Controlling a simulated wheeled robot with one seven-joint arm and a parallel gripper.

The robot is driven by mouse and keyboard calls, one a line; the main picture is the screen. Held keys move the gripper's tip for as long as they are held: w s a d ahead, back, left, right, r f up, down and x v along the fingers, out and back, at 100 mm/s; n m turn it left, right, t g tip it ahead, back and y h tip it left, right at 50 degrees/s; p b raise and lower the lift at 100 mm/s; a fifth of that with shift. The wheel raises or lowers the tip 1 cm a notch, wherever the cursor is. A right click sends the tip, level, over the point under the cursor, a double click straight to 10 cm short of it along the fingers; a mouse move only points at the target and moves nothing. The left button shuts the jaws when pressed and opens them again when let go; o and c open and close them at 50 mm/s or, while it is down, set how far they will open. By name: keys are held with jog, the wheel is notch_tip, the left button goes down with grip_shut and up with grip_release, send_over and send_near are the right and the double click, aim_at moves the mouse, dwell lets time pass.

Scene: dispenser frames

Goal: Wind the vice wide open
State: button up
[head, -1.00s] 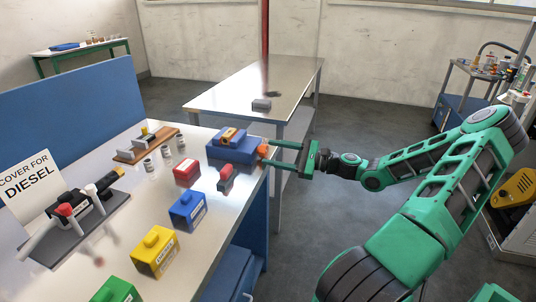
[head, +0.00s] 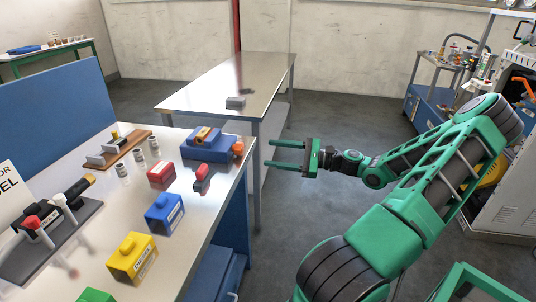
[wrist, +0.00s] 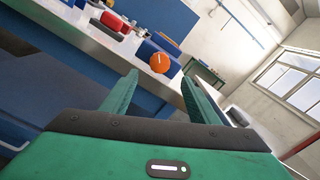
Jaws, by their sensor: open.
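The blue vice (head: 206,150) sits at the far right corner of the steel bench, with a yellow-orange piece (head: 203,134) at its top. Its orange knob (head: 238,149) faces right, over the bench edge. My gripper (head: 269,153) is open and empty to the right of the knob, its fingers pointing at it with a clear gap. In the wrist view the orange knob (wrist: 160,62) shows beyond and between the open fingertips. How far the vice jaws stand apart is too small to tell.
A second table (head: 215,85) stands behind.

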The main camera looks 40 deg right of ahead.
aim_at(242, 149)
jog(key=w+a+m, duration=0.1)
jog(key=w+a, duration=0.1)
jog(key=w, duration=0.1)
jog(key=w+a+m, duration=0.2)
jog(key=w, duration=0.1)
jog(key=w+a+m, duration=0.1)
jog(key=w+a, duration=0.2)
jog(key=shift+m, duration=0.4)
